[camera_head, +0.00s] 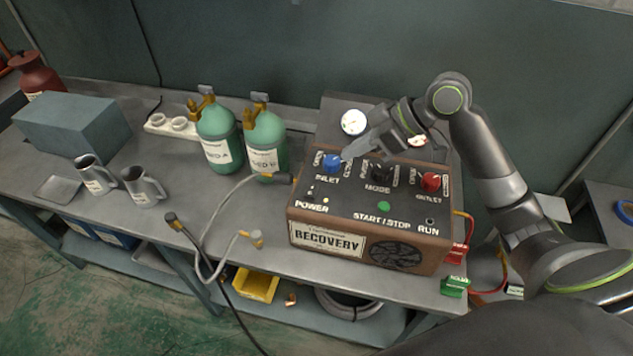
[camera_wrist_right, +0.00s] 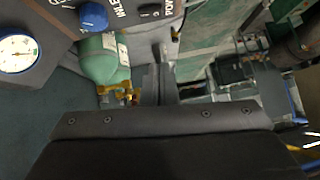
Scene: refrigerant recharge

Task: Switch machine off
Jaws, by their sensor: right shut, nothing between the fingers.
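The recovery machine (camera_head: 326,241) is a brown box with a dark top panel on the bench. The panel carries a blue inlet knob (camera_head: 332,161), a black mode knob (camera_head: 381,173), a red outlet knob (camera_head: 431,181), a green start/stop button (camera_head: 384,206) and a power switch (camera_head: 311,193) at the left. The small run light (camera_head: 429,221) looks dark. My right gripper (camera_head: 346,155) is shut and empty, just above and right of the blue knob. In the right wrist view its fingers (camera_wrist_right: 159,84) are together, and the blue knob (camera_wrist_right: 93,15) is beside them. My left gripper is out of view.
Two green cylinders (camera_head: 219,137) (camera_head: 266,140) stand left of the machine. Grey hoses (camera_head: 209,228) hang over the bench's front edge. Two metal mugs (camera_head: 143,186) and a grey box (camera_head: 72,127) are farther left. A gauge (camera_head: 353,122) stands behind the panel.

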